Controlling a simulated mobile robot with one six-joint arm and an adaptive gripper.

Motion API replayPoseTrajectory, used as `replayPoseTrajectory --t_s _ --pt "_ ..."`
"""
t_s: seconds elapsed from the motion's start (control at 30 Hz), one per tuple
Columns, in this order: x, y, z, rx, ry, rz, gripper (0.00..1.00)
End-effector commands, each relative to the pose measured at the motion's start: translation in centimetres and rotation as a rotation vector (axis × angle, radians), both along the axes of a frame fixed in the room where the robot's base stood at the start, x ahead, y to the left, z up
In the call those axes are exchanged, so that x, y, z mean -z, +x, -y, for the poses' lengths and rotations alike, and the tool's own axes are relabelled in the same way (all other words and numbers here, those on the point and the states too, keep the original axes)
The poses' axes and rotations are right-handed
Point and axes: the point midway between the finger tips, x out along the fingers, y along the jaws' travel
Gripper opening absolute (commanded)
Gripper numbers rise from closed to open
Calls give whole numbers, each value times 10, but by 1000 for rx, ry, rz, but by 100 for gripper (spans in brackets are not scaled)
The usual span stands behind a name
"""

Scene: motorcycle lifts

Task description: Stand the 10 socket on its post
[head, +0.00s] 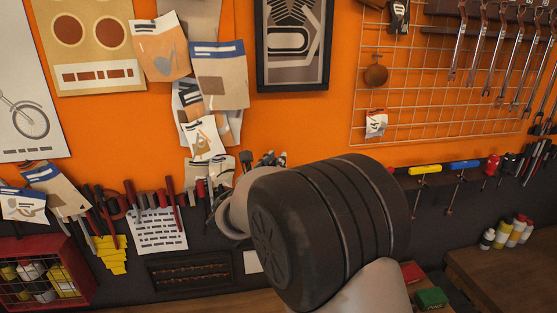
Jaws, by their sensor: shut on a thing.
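My own arm fills the lower middle of the head view, and its large dark joint blocks what lies behind it. My gripper's fingers cannot be made out. Small dark and grey parts show just above the arm, but I cannot tell whether they belong to my gripper or to tools on the wall. The 10 socket and its post cannot be made out in this view.
An orange wall carries a wire grid (440,133) with wrenches (480,40). A dark tool rail holds screwdrivers (426,170). A red crate (78,262) is at lower left. Bottles (503,234) stand on a wooden bench (480,268) at right. A green box (431,298) sits near my arm.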

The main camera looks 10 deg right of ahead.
Motion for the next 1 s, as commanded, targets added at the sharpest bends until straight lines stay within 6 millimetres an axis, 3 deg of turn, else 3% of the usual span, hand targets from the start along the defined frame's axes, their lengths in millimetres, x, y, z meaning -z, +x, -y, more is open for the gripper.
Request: replayPoseTrajectory --t_s 0.5,1.0 --pt "39 0 0 2 1 -2 0" --pt "42 -1 0 2 1 0 0"
